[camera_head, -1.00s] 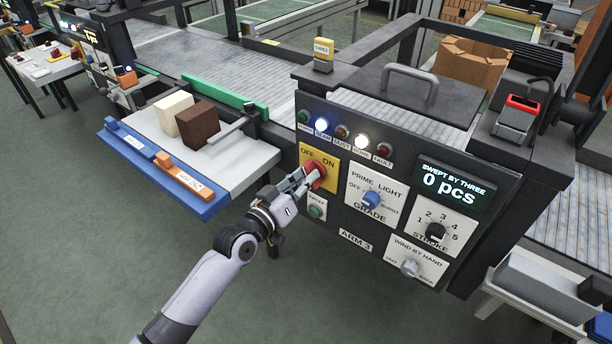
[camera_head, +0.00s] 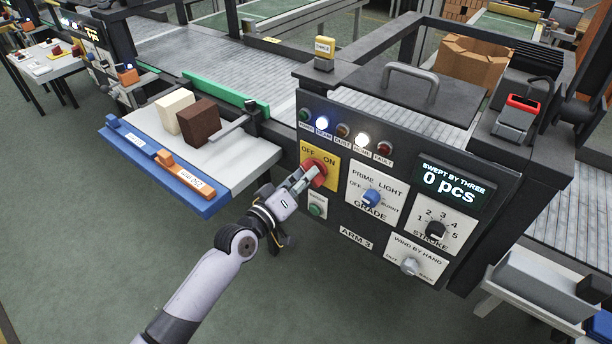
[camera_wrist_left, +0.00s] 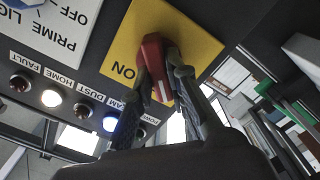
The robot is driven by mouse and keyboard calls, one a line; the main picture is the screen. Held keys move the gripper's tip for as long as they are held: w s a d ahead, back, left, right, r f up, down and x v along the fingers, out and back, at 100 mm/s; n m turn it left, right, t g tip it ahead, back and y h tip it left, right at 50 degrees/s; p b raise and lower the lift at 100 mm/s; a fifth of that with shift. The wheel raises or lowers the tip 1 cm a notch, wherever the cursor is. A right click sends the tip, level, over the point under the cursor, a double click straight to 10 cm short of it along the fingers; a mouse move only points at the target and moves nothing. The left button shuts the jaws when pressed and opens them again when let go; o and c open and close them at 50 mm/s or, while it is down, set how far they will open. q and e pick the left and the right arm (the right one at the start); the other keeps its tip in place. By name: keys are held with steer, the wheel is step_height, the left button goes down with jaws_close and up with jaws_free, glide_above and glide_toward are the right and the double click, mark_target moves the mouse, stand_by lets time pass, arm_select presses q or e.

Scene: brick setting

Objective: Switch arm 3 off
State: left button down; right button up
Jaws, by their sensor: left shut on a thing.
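The panel labelled ARM 3 (camera_head: 355,238) faces me in the head view. Its yellow OFF/ON plate (camera_head: 329,178) carries a red rotary switch (camera_head: 318,166). My left gripper (camera_head: 308,177) is shut on the red switch's handle. In the left wrist view the red handle (camera_wrist_left: 153,55) sits between the two dark fingers of the gripper (camera_wrist_left: 163,85), in front of the yellow plate (camera_wrist_left: 190,22). The word ON shows there; OFF on this plate is hidden. In the head view the handle is partly covered by the fingers. My right gripper is not in view.
A green button (camera_head: 316,210), blue GRADE knob (camera_head: 371,197), STROKE knob (camera_head: 437,230) and grey hand-wind knob (camera_head: 409,266) are nearby. A tray (camera_head: 240,160) with two blocks stands to the left.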

arm_select(q)
steer(key=c, duration=1.6)
jaws_free()
steer(key=shift+o, duration=0.2)
steer(key=v, duration=1.2)
steer(key=shift+f, duration=0.1)
